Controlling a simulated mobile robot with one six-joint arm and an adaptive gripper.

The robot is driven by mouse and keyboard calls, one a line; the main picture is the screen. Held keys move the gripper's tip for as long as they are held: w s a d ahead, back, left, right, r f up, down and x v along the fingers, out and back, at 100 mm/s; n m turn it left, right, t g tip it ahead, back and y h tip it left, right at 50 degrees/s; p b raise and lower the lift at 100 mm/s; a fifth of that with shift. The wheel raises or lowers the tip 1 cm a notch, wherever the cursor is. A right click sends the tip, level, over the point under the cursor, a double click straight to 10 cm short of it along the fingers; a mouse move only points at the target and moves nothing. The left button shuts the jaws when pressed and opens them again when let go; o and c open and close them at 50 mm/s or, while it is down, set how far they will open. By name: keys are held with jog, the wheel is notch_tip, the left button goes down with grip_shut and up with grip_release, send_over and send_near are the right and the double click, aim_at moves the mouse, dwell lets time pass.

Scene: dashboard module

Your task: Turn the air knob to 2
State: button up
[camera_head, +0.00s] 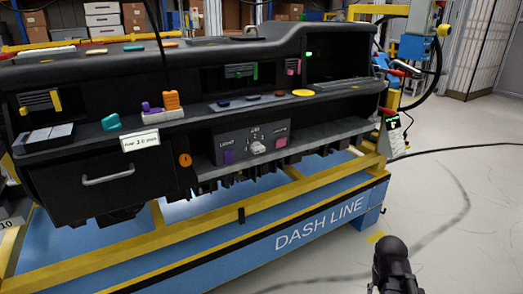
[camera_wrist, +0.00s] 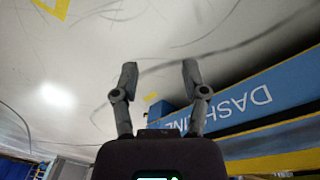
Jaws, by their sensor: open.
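The air knob (camera_head: 257,147) is a small white knob on a dark panel (camera_head: 236,143) low in the middle of the black dashboard. Small white numbers, including 1, 2 and 3, are around it under an "AIR" label; its exact setting is too small to read. A purple button (camera_head: 228,157) is to its left and a pink one (camera_head: 280,142) to its right. My gripper (camera_wrist: 160,78) is open and empty in the wrist view, over the floor and beside the blue stand. In the head view, part of my arm is at the bottom right, well apart from the knob.
The dashboard rests on a blue stand (camera_head: 340,212) marked "DASH LINE" with yellow rails. A drawer with a grey handle (camera_head: 107,175) is at the left, and an orange round knob (camera_head: 185,160) is beside it. The floor (camera_head: 460,200) at the right is clear.

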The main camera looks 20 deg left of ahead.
jog(key=w+a+r+n+t+h+p, duration=0.4)
jog(key=w+a+r, duration=0.1)
jog(key=a+r, duration=0.2)
jog(key=n+t+y+p, duration=0.7)
jog(key=n+t+p, duration=0.1)
jog(key=n+t, duration=0.55)
send_near(257, 152)
jog(key=s, duration=0.3)
jog(key=shift+r+n, duration=0.1)
jog(key=shift+n, duration=0.25)
jog(key=w, duration=0.9)
jog(key=w+a, duration=0.1)
jog(key=w, duration=0.3)
jog(key=shift+w, duration=0.35)
